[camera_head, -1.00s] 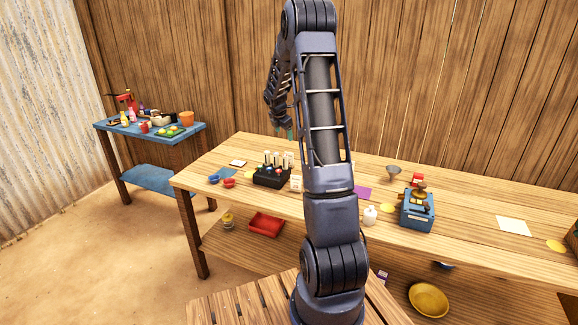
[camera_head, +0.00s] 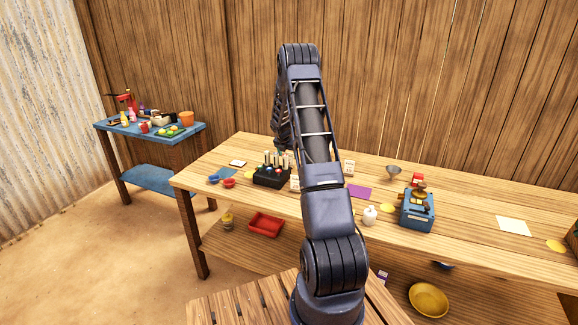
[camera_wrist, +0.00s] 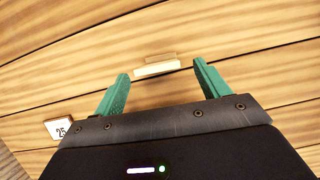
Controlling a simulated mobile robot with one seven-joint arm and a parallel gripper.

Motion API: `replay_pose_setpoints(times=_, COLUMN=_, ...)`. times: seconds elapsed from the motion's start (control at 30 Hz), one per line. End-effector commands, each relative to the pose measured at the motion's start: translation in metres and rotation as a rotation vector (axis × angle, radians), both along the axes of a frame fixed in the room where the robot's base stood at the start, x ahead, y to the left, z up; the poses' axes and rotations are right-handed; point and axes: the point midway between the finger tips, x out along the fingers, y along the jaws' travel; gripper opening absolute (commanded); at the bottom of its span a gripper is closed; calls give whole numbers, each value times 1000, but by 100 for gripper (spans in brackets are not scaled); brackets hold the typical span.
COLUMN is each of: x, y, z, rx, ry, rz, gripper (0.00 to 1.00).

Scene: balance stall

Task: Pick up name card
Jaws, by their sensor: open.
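In the wrist view, my gripper (camera_wrist: 160,68) is open, with its two teal fingers spread and nothing held. A small cream card (camera_wrist: 157,69) shows edge-on between and beyond the fingertips, apart from them; it looks like the name card, but no writing on its face shows. In the head view, the gripper is hidden behind my arm. Small white cards stand on the bench there, one just right of my arm (camera_head: 349,168) and one left of it (camera_head: 295,184); I cannot tell which is the name card.
A card marked 25 (camera_wrist: 60,128) is at the left in the wrist view. On the wooden bench (camera_head: 460,208) are a black holder (camera_head: 271,178), a purple sheet (camera_head: 359,191), a white bottle (camera_head: 370,215) and a blue device (camera_head: 417,211). A blue side table (camera_head: 150,178) stands at far left.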

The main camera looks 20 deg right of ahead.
Motion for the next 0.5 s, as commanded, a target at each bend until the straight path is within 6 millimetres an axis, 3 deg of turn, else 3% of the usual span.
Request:
replay_pose_setpoints(times=0.27, x=5, y=-5, z=-18, rx=-1, ry=1, rz=0, gripper=75)
replay_pose_setpoints(times=0.5, x=13, y=-13, z=-46, rx=0, ry=1, rz=0, gripper=75)
